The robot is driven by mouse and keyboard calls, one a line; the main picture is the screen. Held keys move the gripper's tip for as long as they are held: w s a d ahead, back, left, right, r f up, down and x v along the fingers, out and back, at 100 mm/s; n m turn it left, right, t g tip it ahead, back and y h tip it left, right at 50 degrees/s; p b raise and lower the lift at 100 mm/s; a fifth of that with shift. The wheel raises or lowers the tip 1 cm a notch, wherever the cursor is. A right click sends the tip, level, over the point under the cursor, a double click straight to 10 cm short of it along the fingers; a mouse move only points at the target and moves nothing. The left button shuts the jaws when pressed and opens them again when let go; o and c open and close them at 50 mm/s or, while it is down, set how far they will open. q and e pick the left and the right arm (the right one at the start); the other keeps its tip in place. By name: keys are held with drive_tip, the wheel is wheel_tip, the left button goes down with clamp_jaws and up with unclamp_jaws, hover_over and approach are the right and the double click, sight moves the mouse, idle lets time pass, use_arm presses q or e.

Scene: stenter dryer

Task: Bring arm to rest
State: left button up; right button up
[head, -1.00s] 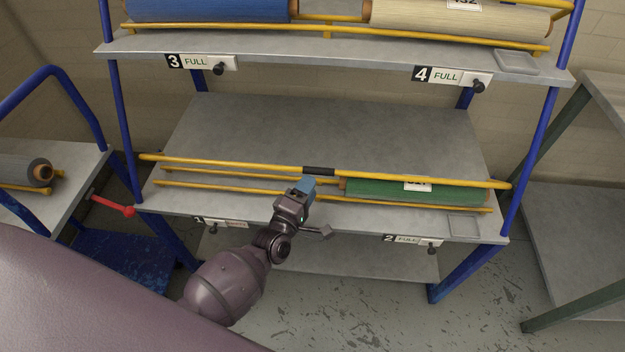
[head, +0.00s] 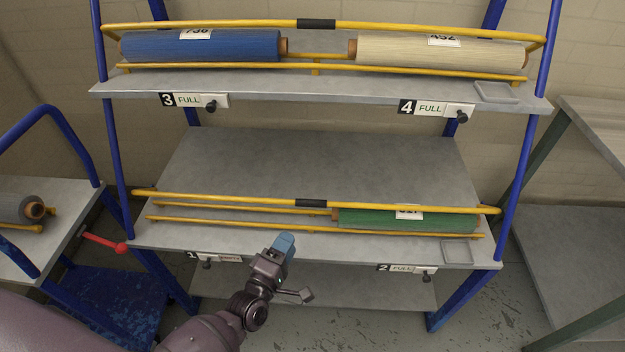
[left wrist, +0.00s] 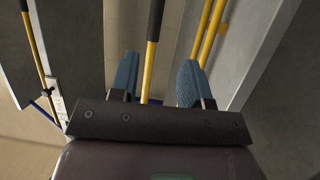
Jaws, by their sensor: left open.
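My left gripper (head: 284,243) is in front of the lower shelf of the rack, near its front edge and left of the slot 2 label. In the left wrist view its two blue fingertips (left wrist: 158,80) stand apart. A yellow rail with a black sleeve (left wrist: 154,45) shows beyond and between the fingertips; I cannot tell how far off it is. The same kind of rail with a black middle sleeve (head: 311,203) runs across the lower shelf in the head view. My right gripper is not in view.
A green roll (head: 405,220) lies at the lower shelf's right. A blue roll (head: 200,47) and a cream roll (head: 440,54) lie on the upper shelf. A cart with a grey roll (head: 15,208) and red handle (head: 103,242) stands left. The lower shelf's left side holds no roll.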

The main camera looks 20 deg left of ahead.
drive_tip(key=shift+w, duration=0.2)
use_arm(q)
drive_tip(key=s+a+r+m+g+p, duration=0.1)
drive_tip(key=s+a+m+g, duration=0.1)
drive_tip(key=s+m, duration=0.4)
drive_tip(key=s+a+r+m+g+y+p, duration=0.1)
drive_tip(key=s+a+m+g+p, duration=0.1)
drive_tip(key=s+m, duration=0.3)
drive_tip(key=s+a+r+m+g+y+p, duration=0.1)
drive_tip(key=s+a+m+g+p, duration=0.1)
drive_tip(key=s+m, duration=0.4)
drive_tip(key=s+g, duration=0.1)
drive_tip(key=s, duration=0.2)
drive_tip(key=shift+s+a+r+m+g, duration=0.2)
drive_tip(key=shift+a+r+m+g, duration=0.1)
drive_tip(key=shift+a+r, duration=0.05)
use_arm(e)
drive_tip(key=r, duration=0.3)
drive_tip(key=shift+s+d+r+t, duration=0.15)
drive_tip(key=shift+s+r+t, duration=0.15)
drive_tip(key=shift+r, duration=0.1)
